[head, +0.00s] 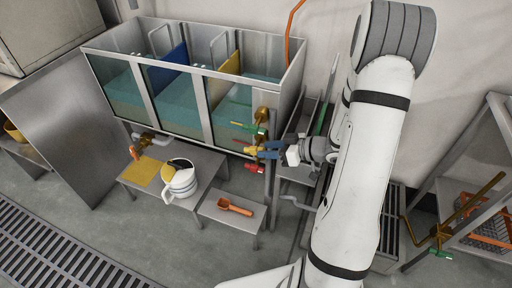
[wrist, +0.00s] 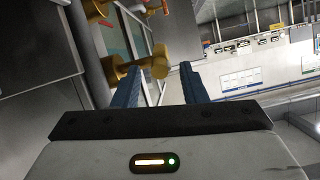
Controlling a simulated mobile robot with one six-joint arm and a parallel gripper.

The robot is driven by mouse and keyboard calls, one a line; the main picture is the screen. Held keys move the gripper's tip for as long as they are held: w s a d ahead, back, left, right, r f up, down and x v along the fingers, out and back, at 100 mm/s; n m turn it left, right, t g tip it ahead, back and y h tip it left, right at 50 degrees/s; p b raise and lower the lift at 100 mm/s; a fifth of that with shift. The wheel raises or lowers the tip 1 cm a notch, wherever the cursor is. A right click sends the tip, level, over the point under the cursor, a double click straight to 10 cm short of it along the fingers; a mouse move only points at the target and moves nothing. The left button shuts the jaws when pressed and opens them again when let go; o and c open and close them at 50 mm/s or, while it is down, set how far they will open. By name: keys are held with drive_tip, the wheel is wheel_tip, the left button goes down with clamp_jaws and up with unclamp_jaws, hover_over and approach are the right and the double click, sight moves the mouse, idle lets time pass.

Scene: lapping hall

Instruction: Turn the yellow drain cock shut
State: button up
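The yellow drain cock (head: 250,150) sits on the brass pipework at the right end of the tank, between a green lever (head: 243,127) above and a red handle (head: 251,167) below. My gripper (head: 266,149) reaches it from the right, its blue fingertips beside the cock. In the wrist view, my gripper (wrist: 160,75) has its two blue fingers wide apart. A yellow-brass fitting (wrist: 150,62) reaches into the space between the fingertips. I cannot tell whether either finger touches it. The cock's handle angle is partly hidden by the fingers in the head view.
The glass-fronted tank (head: 170,97) holds teal liquid. Below it, a low bench (head: 205,163) carries a white jug (head: 180,182) and a yellow cloth (head: 143,171). An orange scoop (head: 235,207) lies on a small stand. A rack (head: 463,190) stands at right. Floor in front is clear.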

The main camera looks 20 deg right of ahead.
sight(256, 149)
drive_tip(key=shift+b+x, duration=0.45)
drive_tip(key=shift+x, duration=1.95)
drive_tip(key=shift+d, duration=0.1)
drive_tip(key=shift+c, duration=0.2)
clamp_jaws()
